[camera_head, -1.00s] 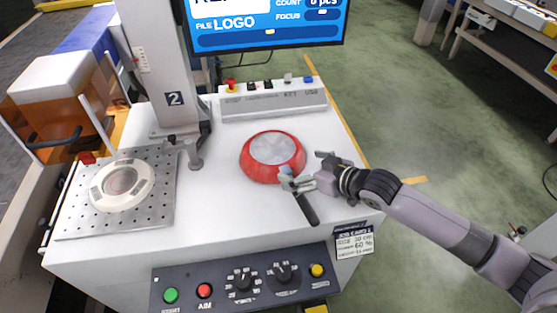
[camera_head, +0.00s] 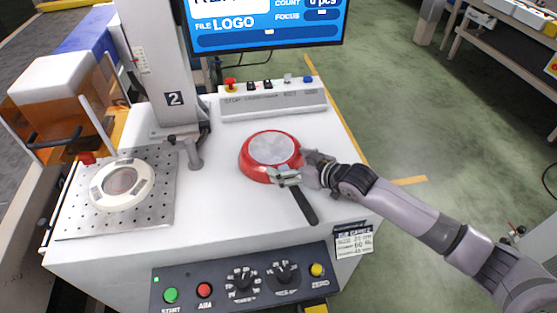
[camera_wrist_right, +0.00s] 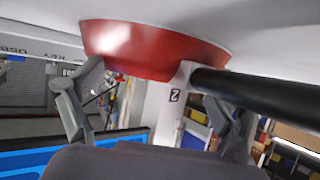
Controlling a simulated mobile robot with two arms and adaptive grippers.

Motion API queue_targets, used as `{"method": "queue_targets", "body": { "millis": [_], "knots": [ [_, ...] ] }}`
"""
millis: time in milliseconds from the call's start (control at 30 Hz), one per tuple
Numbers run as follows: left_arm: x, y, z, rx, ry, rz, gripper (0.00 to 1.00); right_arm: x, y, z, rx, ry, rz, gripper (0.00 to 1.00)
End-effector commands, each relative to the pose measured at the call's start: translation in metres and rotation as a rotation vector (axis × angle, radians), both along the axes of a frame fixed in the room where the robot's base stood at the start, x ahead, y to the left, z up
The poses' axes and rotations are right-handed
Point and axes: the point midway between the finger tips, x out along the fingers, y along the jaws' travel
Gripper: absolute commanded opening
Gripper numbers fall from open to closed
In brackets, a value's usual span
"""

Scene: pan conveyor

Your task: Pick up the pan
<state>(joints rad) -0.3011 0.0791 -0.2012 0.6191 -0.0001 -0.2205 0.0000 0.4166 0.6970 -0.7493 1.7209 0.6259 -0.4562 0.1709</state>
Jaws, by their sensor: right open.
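The red pan (camera_head: 262,168) lies upside down on the white machine table, its grey base facing up. Its black handle (camera_head: 304,206) points toward the front right. My right gripper (camera_head: 284,176) is at the pan's near right side, where the handle meets the body. In the right wrist view the fingers (camera_wrist_right: 155,105) are spread apart, with the red pan (camera_wrist_right: 150,48) and the black handle (camera_wrist_right: 265,97) in front of them. Whether a finger touches the pan is unclear. My left gripper is not in view.
A perforated plate (camera_head: 72,222) with a round white fixture (camera_head: 103,199) is on the left of the table. A column marked 2 (camera_head: 160,60) and a grey button bar (camera_head: 270,105) stand behind. A control panel (camera_head: 330,262) runs along the front edge.

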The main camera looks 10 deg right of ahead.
Motion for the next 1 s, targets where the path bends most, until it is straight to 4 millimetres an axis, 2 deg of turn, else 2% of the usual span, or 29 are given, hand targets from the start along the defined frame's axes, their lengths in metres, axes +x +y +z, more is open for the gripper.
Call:
{"method": "queue_targets", "body": {
  "millis": [67,1000],
  "knots": [
    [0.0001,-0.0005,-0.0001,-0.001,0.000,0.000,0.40,-0.0013,0.0014,-0.0018,0.002,0.005,0.001,0.80],
    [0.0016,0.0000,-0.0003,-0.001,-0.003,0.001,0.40,-0.0014,-0.0003,-0.0042,-0.003,0.009,-0.001,0.17]
  ]
}}
